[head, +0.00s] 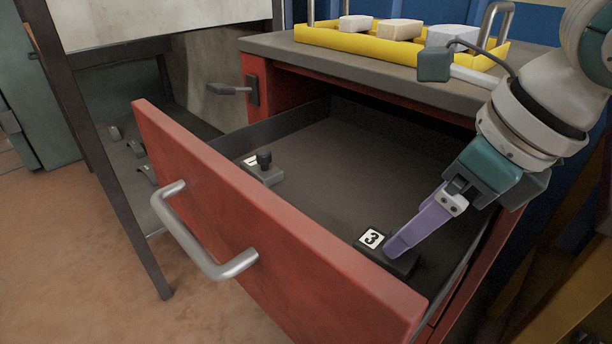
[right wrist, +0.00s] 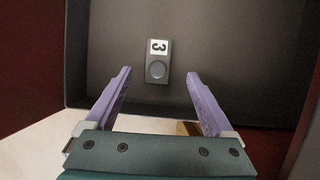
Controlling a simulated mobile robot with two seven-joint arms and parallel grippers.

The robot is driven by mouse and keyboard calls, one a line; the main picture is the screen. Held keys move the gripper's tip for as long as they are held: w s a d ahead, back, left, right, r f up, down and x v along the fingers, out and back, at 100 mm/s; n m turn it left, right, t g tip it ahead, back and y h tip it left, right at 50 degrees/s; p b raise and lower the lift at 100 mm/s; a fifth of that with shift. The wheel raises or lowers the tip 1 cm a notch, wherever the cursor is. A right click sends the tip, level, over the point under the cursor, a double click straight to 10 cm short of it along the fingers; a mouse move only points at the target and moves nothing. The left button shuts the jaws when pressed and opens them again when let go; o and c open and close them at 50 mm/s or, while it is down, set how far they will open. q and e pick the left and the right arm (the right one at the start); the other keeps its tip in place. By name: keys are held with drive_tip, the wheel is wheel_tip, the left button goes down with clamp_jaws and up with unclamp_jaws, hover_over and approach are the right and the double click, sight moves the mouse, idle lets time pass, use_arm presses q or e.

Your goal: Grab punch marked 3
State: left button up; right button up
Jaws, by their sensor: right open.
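The punch marked 3 (head: 371,238) lies in the open drawer near its front right, a dark block with a white label. Part of it is hidden behind my right gripper in the head view. In the right wrist view the punch (right wrist: 158,62) sits upright in the picture, between and just beyond the fingertips, with its round knob nearer to me. My right gripper (head: 395,250) has purple fingers and reaches down into the drawer. The right wrist view shows the fingers (right wrist: 160,75) spread wide on either side of the punch, with nothing between them. My left gripper is not in view.
Another punch (head: 262,170) with a white label and dark knob lies at the drawer's left. The red drawer front (head: 270,240) with its metal handle (head: 205,240) stands pulled out. A yellow tray (head: 370,48) with several blocks is on the cabinet top. The drawer's middle is clear.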

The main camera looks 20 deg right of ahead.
drive_tip(key=x, duration=0.1)
drive_tip(key=b+x, duration=0.1)
drive_tip(key=x, duration=0.2)
drive_tip(key=shift+s+a+f+b, duration=0.15)
drive_tip(key=shift+f+b, duration=0.2)
drive_tip(key=shift+f, duration=0.1)
drive_tip(key=shift+w+a+f, duration=0.1)
drive_tip(key=shift+w+f, duration=0.15)
drive_tip(key=shift+f, duration=0.15)
clamp_jaws()
drive_tip(key=shift+r, duration=0.1)
